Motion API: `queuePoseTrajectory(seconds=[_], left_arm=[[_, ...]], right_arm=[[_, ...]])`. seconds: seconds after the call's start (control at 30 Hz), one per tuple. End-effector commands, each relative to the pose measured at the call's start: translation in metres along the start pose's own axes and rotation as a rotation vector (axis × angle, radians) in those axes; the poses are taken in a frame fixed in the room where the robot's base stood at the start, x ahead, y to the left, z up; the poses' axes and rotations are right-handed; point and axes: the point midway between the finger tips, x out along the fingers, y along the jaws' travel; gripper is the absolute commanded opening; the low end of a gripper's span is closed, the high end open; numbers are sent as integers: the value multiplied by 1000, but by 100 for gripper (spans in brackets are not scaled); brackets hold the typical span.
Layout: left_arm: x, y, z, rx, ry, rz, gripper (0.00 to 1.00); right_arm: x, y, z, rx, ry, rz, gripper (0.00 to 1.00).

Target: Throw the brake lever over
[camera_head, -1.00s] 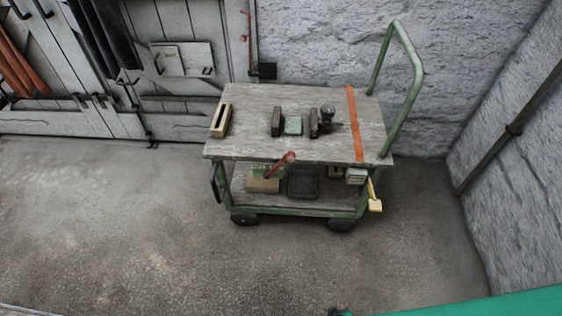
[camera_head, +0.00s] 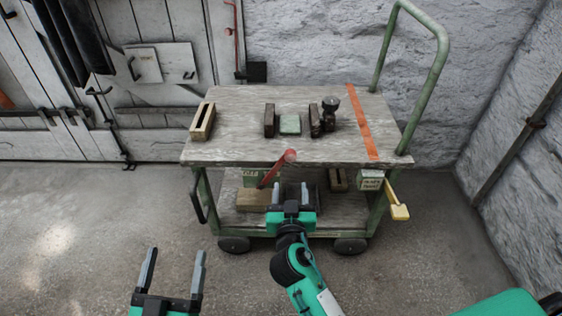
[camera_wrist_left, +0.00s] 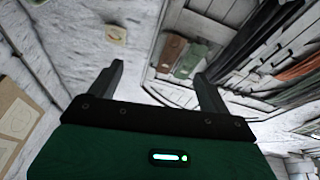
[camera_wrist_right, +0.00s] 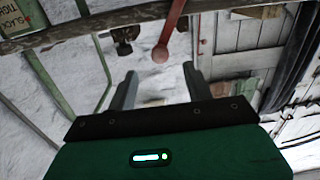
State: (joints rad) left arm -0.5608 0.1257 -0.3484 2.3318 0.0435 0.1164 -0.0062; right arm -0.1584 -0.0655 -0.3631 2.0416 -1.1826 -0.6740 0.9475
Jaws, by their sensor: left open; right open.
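The cart carries two levers. A red lever with a round knob (camera_head: 290,156) rises from its front, tilted up and right, beside a green plate (camera_head: 256,177). The red knob also shows between and beyond the fingers in the right wrist view (camera_wrist_right: 160,54). A yellow lever (camera_head: 398,205) hangs down at the cart's right end, below a small lettered box (camera_head: 371,181). I cannot read for certain which is the brake lever. My right gripper (camera_head: 291,190) is open, empty and just below the red knob, apart from it. My left gripper (camera_head: 175,258) is open and empty, low at the left.
The wooden cart top (camera_head: 230,140) bears a slotted wooden block (camera_head: 203,121), dark blocks (camera_head: 269,121) and an orange strap (camera_head: 361,122). A green push handle (camera_head: 442,70) stands at right. White walls lie behind and right. The floor left of the cart is clear.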

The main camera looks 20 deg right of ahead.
Motion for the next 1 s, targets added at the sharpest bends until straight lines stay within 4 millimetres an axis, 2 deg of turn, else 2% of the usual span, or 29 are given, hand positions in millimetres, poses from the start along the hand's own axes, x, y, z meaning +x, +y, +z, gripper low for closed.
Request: queuePoseTrajectory(seconds=[0.1, 0.27, 0.57, 0.8, 1.0], left_arm=[[-2, 1, -10, -4, 28, 2, 81], [-2, 2, -11, -6, 20, 2, 81], [-3, 2, -7, -8, 2, 2, 81], [-1, 1, -11, -3, 30, 2, 81], [0, 0, -17, 4, 64, 3, 81]], right_arm=[[0, 3, -10, 17, 28, 13, 51], [12, 4, -12, 16, 29, 14, 51], [62, 4, -12, 15, 29, 13, 51], [103, 5, -13, 14, 28, 13, 51], [127, 5, -13, 16, 26, 13, 51]])
